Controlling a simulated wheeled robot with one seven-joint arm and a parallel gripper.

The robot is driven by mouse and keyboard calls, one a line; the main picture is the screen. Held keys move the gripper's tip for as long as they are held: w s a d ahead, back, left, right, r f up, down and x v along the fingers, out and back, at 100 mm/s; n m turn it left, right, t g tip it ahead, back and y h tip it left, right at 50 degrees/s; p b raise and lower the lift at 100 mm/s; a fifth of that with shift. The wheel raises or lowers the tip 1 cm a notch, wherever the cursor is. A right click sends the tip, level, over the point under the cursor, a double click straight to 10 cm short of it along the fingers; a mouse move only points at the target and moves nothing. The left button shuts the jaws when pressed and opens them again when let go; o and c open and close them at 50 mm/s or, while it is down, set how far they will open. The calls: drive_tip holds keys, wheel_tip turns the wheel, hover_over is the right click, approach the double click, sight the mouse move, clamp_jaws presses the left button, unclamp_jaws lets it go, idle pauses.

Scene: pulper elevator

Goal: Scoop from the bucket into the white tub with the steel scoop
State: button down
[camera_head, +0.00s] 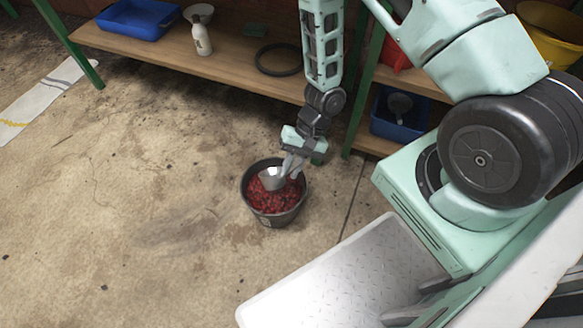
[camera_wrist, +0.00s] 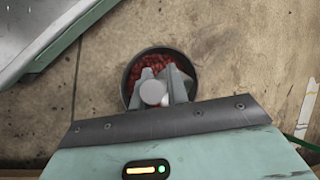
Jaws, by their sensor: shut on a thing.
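A dark bucket (camera_head: 274,213) stands on the concrete floor, filled with red berry-like pieces (camera_head: 268,200). My gripper (camera_head: 291,166) is at the bucket's mouth, pointing down, shut on the steel scoop (camera_head: 271,180). The scoop's bowl is inside the rim, at or just above the red pieces; whether it holds any cannot be told. In the wrist view, my gripper (camera_wrist: 162,86) is over the bucket (camera_wrist: 128,92), with the scoop's round end (camera_wrist: 153,92) between the fingers and red pieces (camera_wrist: 149,66) behind. I cannot make out a white tub in either view.
A blue bin (camera_head: 397,122) sits low on the right shelf. The floor left of the bucket is clear.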

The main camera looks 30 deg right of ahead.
wheel_tip(320, 180, down, 11)
drive_tip(key=b, duration=0.9)
drive_tip(key=shift+r, duration=0.2)
idle(1.3)
wheel_tip(320, 180, up, 10)
drive_tip(key=p, duration=1.3)
drive_tip(key=shift+f, duration=0.15)
drive_tip(key=s+f+t+b, duration=0.1)
drive_tip(key=t+b, duration=0.1)
drive_tip(key=s+f+n+t+h+b, duration=0.1)
drive_tip(key=s+t+b, duration=0.1)
drive_tip(key=t, duration=0.1)
drive_tip(key=s+a+f+n+t+b, duration=0.1)
drive_tip(key=t+b, duration=0.1)
drive_tip(key=shift+s+t+h, duration=0.3)
drive_tip(key=shift+s+t, duration=0.05)
drive_tip(key=shift+t, duration=0.05)
idle(0.4)
